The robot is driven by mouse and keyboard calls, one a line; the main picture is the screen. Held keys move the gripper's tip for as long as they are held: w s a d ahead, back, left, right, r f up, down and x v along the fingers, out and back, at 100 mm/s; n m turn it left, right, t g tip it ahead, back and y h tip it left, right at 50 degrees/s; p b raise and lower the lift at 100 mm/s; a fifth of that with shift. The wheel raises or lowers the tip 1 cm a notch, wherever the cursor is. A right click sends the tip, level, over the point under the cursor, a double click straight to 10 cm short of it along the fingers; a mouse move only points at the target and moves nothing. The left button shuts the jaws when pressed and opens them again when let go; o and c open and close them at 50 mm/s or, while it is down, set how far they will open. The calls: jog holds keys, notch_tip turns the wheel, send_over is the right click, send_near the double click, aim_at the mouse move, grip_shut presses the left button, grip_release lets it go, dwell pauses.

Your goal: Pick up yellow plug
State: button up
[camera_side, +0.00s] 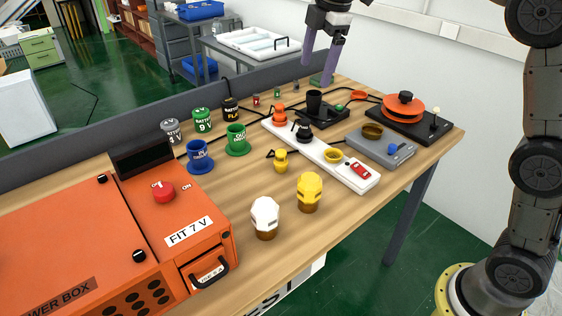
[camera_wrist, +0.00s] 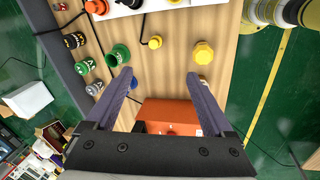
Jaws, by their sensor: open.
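The yellow plug (camera_side: 281,160) is small, with a dark cable, and stands on the wooden table in front of the white power strip (camera_side: 318,152). In the wrist view the yellow plug (camera_wrist: 155,42) shows at the upper middle, beyond the gap between the fingertips. My gripper (camera_side: 317,72) is at the top of the side view, well apart from the plug. Its purple fingers are spread and empty, as the wrist view of my gripper (camera_wrist: 157,73) also shows.
Black (camera_side: 304,130) and orange (camera_side: 279,115) plugs and a red switch (camera_side: 358,172) are on the strip. Yellow (camera_side: 310,192) and white (camera_side: 265,217) bulbs stand in front. Green (camera_side: 237,140) and blue (camera_side: 199,157) cups and an orange power box (camera_side: 170,215) are at left.

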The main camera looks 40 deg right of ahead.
jog(key=w+f+g, duration=0.1)
jog(key=w+f, duration=0.5)
send_over(281, 152)
notch_tip(281, 152, down, 5)
jog(key=shift+n+g, duration=0.4)
jog(key=shift+g, duration=0.3)
jog(key=f, duration=1.1)
jog(key=shift+d+f, duration=0.2)
jog(key=shift+a+f, duration=0.2)
jog(key=shift+f, duration=2.8)
grip_shut()
jog(key=shift+r, duration=0.1)
